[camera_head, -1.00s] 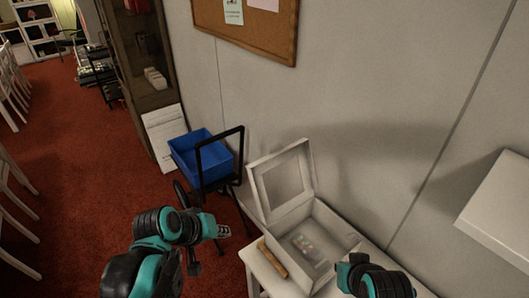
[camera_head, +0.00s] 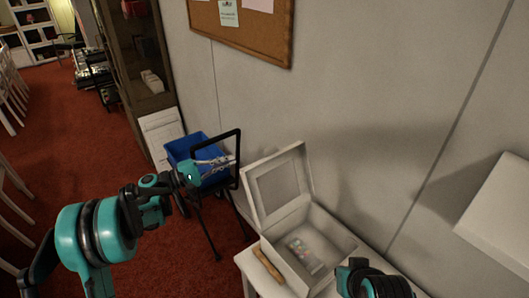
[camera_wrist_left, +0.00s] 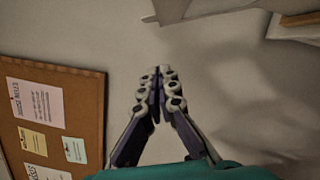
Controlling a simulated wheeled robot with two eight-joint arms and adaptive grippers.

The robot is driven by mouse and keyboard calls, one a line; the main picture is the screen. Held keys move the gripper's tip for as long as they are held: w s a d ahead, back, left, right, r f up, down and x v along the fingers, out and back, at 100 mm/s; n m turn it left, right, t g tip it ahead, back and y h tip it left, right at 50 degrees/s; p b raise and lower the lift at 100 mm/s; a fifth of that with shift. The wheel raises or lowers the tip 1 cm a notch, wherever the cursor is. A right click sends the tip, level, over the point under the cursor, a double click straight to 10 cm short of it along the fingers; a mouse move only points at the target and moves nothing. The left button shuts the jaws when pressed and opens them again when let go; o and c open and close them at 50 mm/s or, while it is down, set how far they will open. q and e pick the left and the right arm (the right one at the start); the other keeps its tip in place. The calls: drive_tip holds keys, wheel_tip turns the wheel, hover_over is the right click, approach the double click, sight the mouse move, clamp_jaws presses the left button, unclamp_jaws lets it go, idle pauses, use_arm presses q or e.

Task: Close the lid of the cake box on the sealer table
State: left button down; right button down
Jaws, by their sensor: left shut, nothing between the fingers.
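The white cake box (camera_head: 325,262) stands on the white sealer table (camera_head: 252,274) against the wall. Its lid (camera_head: 280,184), with a framed window panel, stands open and upright along the box's far left edge. A pale item with coloured spots (camera_head: 305,252) lies inside. My left gripper (camera_head: 230,161) is left of the lid, apart from it, in front of a black frame. Its fingers are shut and empty, as the left wrist view (camera_wrist_left: 160,72) also shows. Of my right arm, only a dark and teal part shows near the box's front right; its fingers are not visible.
A blue crate (camera_head: 182,148) sits in a black-framed cart (camera_head: 238,168) left of the table. A brown wooden bar (camera_head: 268,262) lies at the table's left edge. A white shelf or box (camera_head: 500,215) juts from the wall at right. A cork board (camera_head: 250,28) hangs above.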

use_arm(q)
drive_tip(key=w+d+r+b, duration=0.1)
drive_tip(key=d+r+b, duration=0.1)
drive_tip(key=d, duration=0.9)
drive_tip(key=shift+w+r+b, duration=0.15)
drive_tip(key=shift+r+b, duration=0.15)
drive_tip(key=shift+b, duration=0.3)
